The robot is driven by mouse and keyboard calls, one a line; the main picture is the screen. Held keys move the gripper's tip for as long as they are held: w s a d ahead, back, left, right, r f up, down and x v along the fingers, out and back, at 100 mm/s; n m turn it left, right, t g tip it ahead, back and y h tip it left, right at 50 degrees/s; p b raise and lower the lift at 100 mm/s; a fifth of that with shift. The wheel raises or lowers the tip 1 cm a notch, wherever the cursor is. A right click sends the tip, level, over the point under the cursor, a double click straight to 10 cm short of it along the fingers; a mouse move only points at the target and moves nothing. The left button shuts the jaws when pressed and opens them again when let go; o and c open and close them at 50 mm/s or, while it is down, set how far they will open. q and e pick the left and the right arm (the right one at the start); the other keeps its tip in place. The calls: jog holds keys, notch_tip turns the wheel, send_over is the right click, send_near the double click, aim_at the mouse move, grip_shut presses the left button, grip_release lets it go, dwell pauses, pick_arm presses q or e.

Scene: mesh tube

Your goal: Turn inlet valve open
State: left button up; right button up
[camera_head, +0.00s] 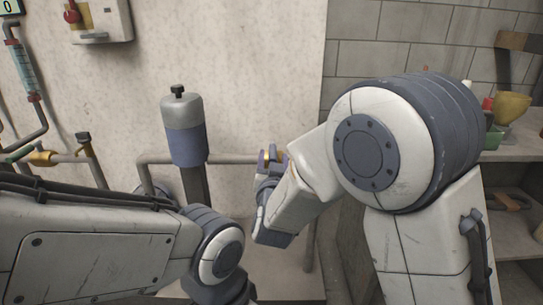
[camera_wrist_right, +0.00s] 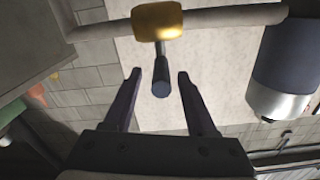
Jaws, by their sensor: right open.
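A brass valve body (camera_wrist_right: 157,20) sits on a grey pipe in the right wrist view. Its dark lever handle (camera_wrist_right: 161,82) points toward the camera. My right gripper (camera_wrist_right: 158,74) is open, with one finger on each side of the handle and a visible gap on both sides. In the head view my right gripper (camera_head: 269,158) is at the pipe, and only a bit of the brass valve (camera_head: 282,157) shows past my wrist. No label shows which valve is the inlet. My left arm is low at the left, its gripper outside the picture.
A red-knobbed box (camera_head: 100,18) hangs on the wall. Shelves (camera_head: 520,150) stand at right.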

aim_at(273, 151)
jog(key=shift+w+b, duration=0.5)
jog(key=shift+w, duration=1.85)
jog(key=shift+c, duration=0.4)
jog(key=shift+a, duration=0.1)
grip_shut()
